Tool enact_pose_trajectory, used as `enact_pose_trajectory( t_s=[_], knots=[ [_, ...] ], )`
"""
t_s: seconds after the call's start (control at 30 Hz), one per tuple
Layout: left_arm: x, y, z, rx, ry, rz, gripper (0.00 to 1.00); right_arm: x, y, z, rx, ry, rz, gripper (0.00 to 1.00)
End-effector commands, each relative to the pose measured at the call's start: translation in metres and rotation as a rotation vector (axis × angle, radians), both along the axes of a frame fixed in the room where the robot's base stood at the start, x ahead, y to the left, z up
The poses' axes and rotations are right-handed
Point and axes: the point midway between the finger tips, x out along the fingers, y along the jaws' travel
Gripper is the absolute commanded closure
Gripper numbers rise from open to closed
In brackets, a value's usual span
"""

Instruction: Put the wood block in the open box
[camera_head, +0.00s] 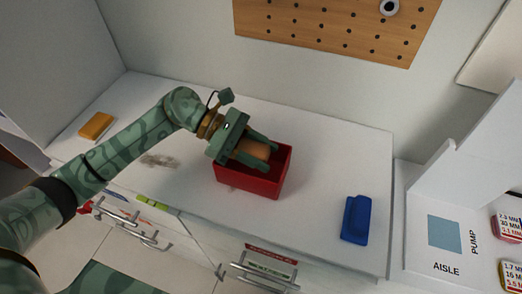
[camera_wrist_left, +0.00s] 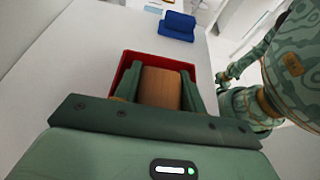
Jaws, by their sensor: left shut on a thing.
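My left gripper (camera_head: 254,154) is shut on the wood block (camera_head: 250,150), a brown wooden piece between its fingers. The open red box (camera_head: 248,184) stands on the white surface beneath the gripper. In the left wrist view the block (camera_wrist_left: 160,87) sits between the two fingers, with the red box (camera_wrist_left: 128,58) around and behind it. The block is over the box opening; how deep it is inside, I cannot tell. My right gripper is not in view.
A blue object (camera_head: 356,219) lies right of the box. An orange block (camera_head: 96,126) lies at the far left. A pegboard (camera_head: 335,28) hangs on the back wall.

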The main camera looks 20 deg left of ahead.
Motion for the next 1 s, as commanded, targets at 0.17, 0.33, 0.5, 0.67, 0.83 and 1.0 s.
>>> enact_pose_trajectory(
  t_s=[0.17,0.33,0.5,0.67,0.83,1.0],
  knots=[
    [0.000,0.000,-0.008,0.000,0.003,-0.001,0.82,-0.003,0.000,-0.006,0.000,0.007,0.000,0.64],
    [-0.001,0.000,-0.014,0.002,0.006,-0.001,0.82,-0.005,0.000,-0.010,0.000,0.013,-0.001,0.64],
    [-0.002,0.000,-0.016,0.004,0.009,-0.001,0.38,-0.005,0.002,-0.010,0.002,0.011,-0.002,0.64],
    [-0.002,0.000,-0.018,0.006,0.012,0.000,0.38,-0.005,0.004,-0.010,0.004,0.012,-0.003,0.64],
    [-0.002,0.000,-0.014,0.007,0.012,0.000,0.38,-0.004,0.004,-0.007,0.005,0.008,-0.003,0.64],
    [-0.001,0.014,0.001,0.011,0.009,0.003,0.38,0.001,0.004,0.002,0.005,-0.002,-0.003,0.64]
  ],
)
